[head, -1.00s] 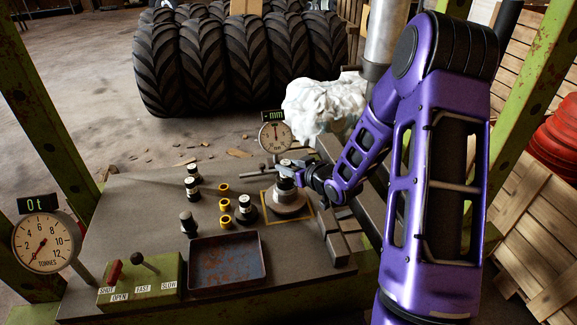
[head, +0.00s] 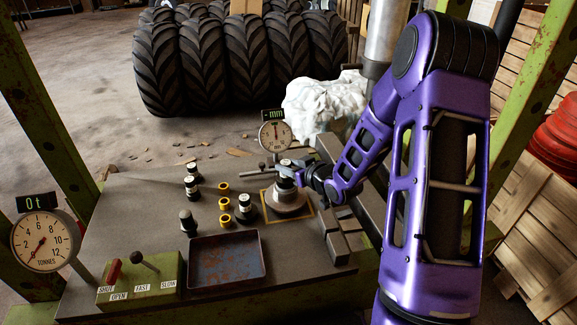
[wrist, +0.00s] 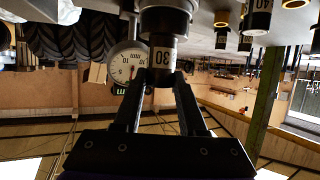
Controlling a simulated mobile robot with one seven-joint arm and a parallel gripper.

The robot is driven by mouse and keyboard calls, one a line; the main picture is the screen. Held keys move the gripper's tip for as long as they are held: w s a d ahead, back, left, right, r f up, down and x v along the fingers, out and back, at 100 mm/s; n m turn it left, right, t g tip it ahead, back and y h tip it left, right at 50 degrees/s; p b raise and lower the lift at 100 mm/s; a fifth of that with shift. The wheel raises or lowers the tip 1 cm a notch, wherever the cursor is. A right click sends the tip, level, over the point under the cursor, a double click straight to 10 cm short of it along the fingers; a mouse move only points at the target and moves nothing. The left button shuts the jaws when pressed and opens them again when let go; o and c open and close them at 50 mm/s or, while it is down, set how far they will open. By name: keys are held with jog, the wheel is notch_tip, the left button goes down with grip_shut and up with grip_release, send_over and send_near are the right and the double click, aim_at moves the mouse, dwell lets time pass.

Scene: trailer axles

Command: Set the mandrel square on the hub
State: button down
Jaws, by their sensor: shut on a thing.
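The mandrel (head: 286,181) is a short upright cylinder with a dark body and a pale band. The wrist view, which is upside down, shows the band marked 30 (wrist: 163,55). My gripper (head: 294,172) is shut on the mandrel, with one finger on each side of it in the wrist view (wrist: 160,82). The hub (head: 288,203) is a round grey stepped piece inside a yellow square outline on the bench. The mandrel stands over the hub and looks roughly upright. I cannot tell whether its lower end touches the hub, or whether it is exactly square.
Several other dark mandrels (head: 188,222) and yellow rings (head: 225,204) stand left of the hub. A rusty tray (head: 227,286) lies in front. A dial gauge (head: 275,135) stands just behind the hub. Grey bars (head: 343,238) lie right of it. A lever box (head: 140,283) is front left.

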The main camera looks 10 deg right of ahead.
jog(key=shift+c, duration=2)
grip_release()
jog(key=shift+f, duration=0.1)
jog(key=shift+f, duration=0.1)
jog(key=shift+s, duration=0.1)
jog(key=p+v, duration=0.2)
jog(key=v, duration=1.5)
jog(key=shift+s+d, duration=0.1)
jog(key=shift+d, duration=0.05)
